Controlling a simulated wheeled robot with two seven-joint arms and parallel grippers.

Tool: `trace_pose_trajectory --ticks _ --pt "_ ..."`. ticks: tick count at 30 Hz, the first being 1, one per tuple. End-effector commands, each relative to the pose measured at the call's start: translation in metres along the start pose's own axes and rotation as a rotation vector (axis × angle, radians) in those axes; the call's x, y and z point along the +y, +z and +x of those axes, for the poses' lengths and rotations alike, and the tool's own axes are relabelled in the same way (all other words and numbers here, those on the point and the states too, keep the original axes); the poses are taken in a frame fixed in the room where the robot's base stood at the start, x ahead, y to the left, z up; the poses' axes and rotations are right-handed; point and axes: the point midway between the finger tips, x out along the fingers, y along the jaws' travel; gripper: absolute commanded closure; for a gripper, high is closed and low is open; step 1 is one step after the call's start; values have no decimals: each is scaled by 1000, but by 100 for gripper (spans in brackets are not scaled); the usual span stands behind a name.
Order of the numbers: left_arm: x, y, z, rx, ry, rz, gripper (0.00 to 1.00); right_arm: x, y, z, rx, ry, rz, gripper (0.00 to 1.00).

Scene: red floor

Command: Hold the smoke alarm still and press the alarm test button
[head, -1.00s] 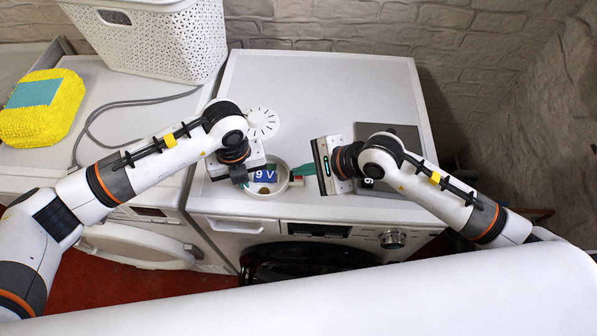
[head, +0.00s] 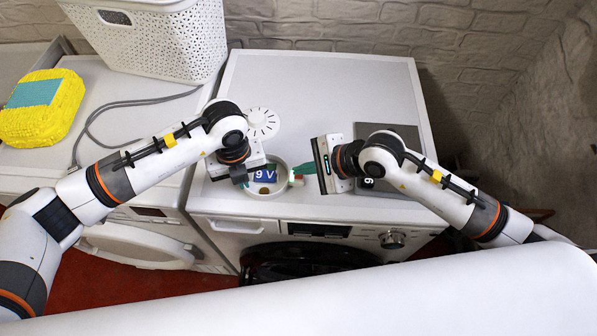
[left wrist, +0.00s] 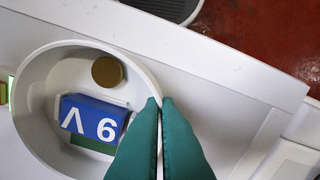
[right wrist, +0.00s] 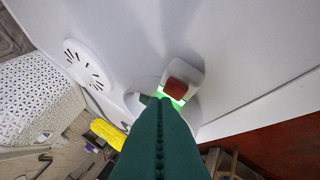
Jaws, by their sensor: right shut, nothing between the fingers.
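The smoke alarm (head: 251,191) is an open round white cup on the washing machine top. A blue 9 V battery (left wrist: 93,120) and a brass-coloured disc lie inside it. My left gripper (left wrist: 160,102) is shut on its rim, one finger inside and one outside. On the alarm's far side from that grip, a red test button (right wrist: 183,77) sits on a white housing, with green light beside it. My right gripper (right wrist: 163,99) is shut and empty, its fingertips close to the button. I cannot tell whether they touch. The slotted white cover (head: 263,123) lies behind the alarm.
A dark mat (head: 404,134) with another battery (head: 368,183) lies at the right, partly behind my right arm. A white basket (head: 150,45) and a yellow sponge (head: 42,120) stand at the left. The back of the machine top is clear.

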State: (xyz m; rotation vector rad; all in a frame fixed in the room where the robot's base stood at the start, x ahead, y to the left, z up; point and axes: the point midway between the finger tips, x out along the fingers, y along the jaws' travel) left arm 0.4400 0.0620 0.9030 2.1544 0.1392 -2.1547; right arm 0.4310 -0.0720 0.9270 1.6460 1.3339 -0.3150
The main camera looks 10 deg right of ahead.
Motion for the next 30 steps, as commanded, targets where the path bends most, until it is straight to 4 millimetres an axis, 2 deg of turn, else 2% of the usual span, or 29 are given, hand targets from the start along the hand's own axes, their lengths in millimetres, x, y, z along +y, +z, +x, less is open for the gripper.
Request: trace_pose_trajectory --ticks 14,30 --pt "0 0 0 1 0 0 100 5 -5 -6 1 3 -1 100" --pt "0 0 0 1 0 0 100 28 -28 -39 1 2 -1 100"
